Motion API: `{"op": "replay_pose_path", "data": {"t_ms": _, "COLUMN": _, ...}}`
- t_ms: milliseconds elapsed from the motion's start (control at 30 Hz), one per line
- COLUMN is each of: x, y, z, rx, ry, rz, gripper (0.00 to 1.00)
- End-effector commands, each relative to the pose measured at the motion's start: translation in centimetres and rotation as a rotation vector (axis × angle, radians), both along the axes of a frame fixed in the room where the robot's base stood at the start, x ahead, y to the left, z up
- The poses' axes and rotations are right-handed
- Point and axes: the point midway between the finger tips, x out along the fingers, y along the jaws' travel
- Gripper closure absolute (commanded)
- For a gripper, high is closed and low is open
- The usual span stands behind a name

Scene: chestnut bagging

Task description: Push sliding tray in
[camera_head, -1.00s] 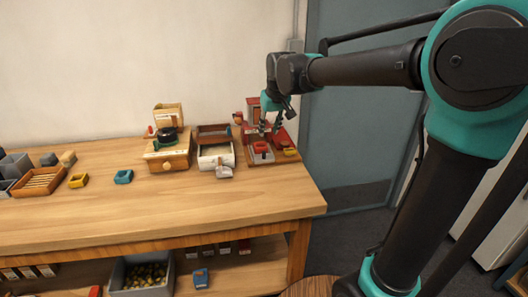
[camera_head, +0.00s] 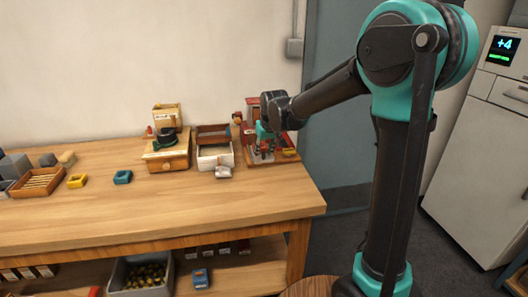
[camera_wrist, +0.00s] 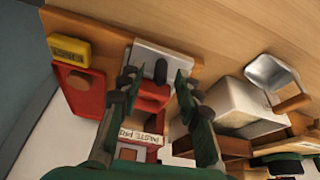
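The red press station (camera_head: 253,108) stands at the right end of the table, with a lettered label on it in the wrist view. A grey metal sliding tray (camera_wrist: 178,57) juts from its front, with a red block (camera_wrist: 150,96) on it and a dark knob (camera_wrist: 160,71) at its front. My gripper (camera_wrist: 157,74) is over the tray, its two fingers apart on either side of the knob. Nothing is held. Whether a finger touches the tray I cannot tell. In the head view my gripper (camera_head: 264,155) hides much of the tray.
A white box (camera_head: 208,162) and a metal scoop (camera_head: 223,172) are left of the station. A red plate (camera_wrist: 78,92) and a yellow piece (camera_wrist: 69,49) lie beside the tray. A wooden box with a knob (camera_head: 168,158) is further left. The table's front is clear.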

Motion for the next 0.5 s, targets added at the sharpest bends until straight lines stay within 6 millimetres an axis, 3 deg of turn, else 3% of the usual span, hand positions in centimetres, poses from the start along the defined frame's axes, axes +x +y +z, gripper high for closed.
{"op": "replay_pose_path", "data": {"t_ms": 100, "x": -0.01, "y": 0.00, "z": 0.02, "rx": 0.000, "ry": 0.000, "rz": 0.000, "gripper": 0.66}}
{"op": "replay_pose_path", "data": {"t_ms": 367, "x": -0.01, "y": 0.00, "z": 0.04, "rx": 0.000, "ry": 0.000, "rz": 0.000, "gripper": 0.98}}
{"op": "replay_pose_path", "data": {"t_ms": 500, "x": -0.01, "y": 0.00, "z": 0.04, "rx": 0.000, "ry": 0.000, "rz": 0.000, "gripper": 1.00}}
